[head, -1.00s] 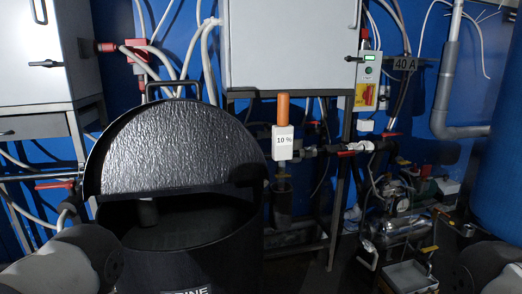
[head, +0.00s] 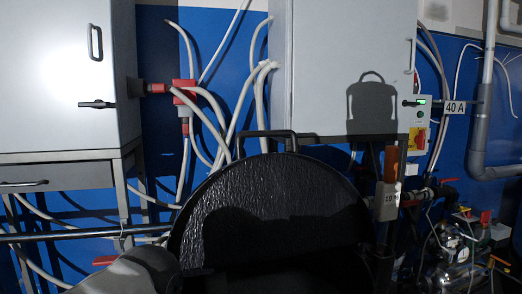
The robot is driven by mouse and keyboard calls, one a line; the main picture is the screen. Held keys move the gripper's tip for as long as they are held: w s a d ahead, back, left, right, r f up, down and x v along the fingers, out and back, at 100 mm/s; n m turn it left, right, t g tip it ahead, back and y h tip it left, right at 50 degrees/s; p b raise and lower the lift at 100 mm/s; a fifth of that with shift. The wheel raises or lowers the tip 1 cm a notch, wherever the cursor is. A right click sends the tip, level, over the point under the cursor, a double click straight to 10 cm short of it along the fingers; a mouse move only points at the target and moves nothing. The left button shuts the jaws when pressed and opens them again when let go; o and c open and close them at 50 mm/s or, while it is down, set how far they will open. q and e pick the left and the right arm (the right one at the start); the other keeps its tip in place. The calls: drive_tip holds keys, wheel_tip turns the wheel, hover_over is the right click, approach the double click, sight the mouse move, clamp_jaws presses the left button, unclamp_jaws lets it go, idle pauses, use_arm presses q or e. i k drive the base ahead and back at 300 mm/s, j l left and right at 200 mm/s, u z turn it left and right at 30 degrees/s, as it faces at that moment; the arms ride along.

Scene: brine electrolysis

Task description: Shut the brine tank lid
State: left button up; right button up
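The brine tank lid (head: 235,205) is a black textured half-disc standing up, open, in the lower middle of the head view. A black handle (head: 265,135) rises from its top edge. The tank below it is dark and mostly cut off by the bottom of the picture, so its opening is hard to make out. Part of my arm (head: 140,270) shows at the lower left, left of the lid. Neither gripper's fingers are in view.
A grey cabinet (head: 55,75) stands at the left and a larger one (head: 325,70) behind the lid. A white 10 % tag with an orange top (head: 389,180) is right of the lid. Pipes, valves and a small compressor (head: 450,255) fill the lower right.

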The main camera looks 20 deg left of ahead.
sight(273, 204)
drive_tip(key=j+z, duration=0.45)
drive_tip(key=j, duration=1)
drive_tip(key=k+j+z, duration=0.1)
drive_tip(key=j, duration=0.25)
drive_tip(key=k+j, duration=0.25)
drive_tip(key=k+j+z, duration=0.15)
drive_tip(key=j, duration=0.25)
drive_tip(key=i+l, duration=0.2)
drive_tip(key=l, duration=0.2)
drive_tip(key=i+l, duration=0.2)
drive_tip(key=l, duration=0.15)
drive_tip(key=i+l, duration=0.2)
drive_tip(key=l, duration=0.2)
